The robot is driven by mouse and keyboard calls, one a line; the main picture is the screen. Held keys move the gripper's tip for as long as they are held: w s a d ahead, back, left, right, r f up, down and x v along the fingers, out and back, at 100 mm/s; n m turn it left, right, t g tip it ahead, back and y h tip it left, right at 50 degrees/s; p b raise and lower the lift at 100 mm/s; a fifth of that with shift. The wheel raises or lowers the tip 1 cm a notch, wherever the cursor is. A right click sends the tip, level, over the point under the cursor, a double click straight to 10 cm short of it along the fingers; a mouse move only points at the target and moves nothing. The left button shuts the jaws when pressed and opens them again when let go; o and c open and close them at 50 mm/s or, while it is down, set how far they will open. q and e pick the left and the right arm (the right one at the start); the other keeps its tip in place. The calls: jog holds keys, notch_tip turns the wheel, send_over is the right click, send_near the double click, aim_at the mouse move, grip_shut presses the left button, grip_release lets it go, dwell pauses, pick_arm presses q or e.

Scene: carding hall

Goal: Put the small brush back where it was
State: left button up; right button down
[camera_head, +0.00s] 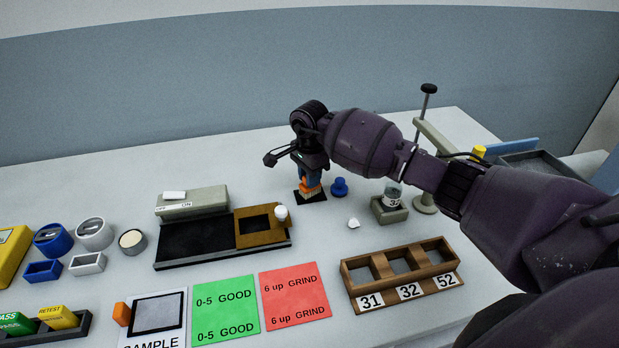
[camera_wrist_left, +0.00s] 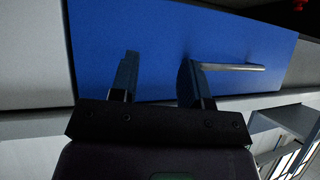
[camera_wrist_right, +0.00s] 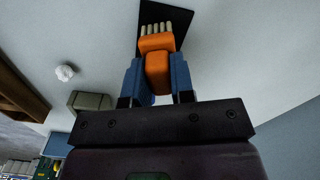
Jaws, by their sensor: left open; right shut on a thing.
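The small brush has an orange handle and pale bristle tufts. In the right wrist view the brush (camera_wrist_right: 156,42) sits between the fingers of my right gripper (camera_wrist_right: 160,80), which is shut on its handle. The bristles point at a dark square pad (camera_wrist_right: 182,22). In the head view the brush (camera_head: 309,186) is upright under my right gripper (camera_head: 312,172), over the black pad (camera_head: 318,197) on the table. I cannot tell whether the bristles touch the pad. My left gripper (camera_wrist_left: 155,80) is open and empty, before a blue panel with a metal handle, and is out of the head view.
A blue knobbed piece (camera_head: 339,187) stands just right of the pad. A white lump (camera_head: 353,223), a jar in a grey holder (camera_head: 389,212) and a wooden rack (camera_head: 349,279) numbered 31, 32, 52 lie nearby. A black tray (camera_head: 190,247) is to the left.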

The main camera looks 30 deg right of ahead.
jog(key=shift+f, duration=0.25)
pick_arm(q)
jog(key=shift+s+f, duration=0.1)
jog(key=shift+s, duration=0.1)
pick_arm(e)
jog(key=shift+f, duration=0.15)
jog(key=c, duration=1)
grip_release()
pick_arm(q)
jog(key=shift+f, duration=0.15)
pick_arm(e)
jog(key=shift+r, duration=0.25)
notch_tip(320, 180, up, 11)
jog(key=shift+f, duration=0.2)
pick_arm(q)
jog(key=shift+s, duration=0.15)
pick_arm(e)
jog(key=shift+r, duration=0.65)
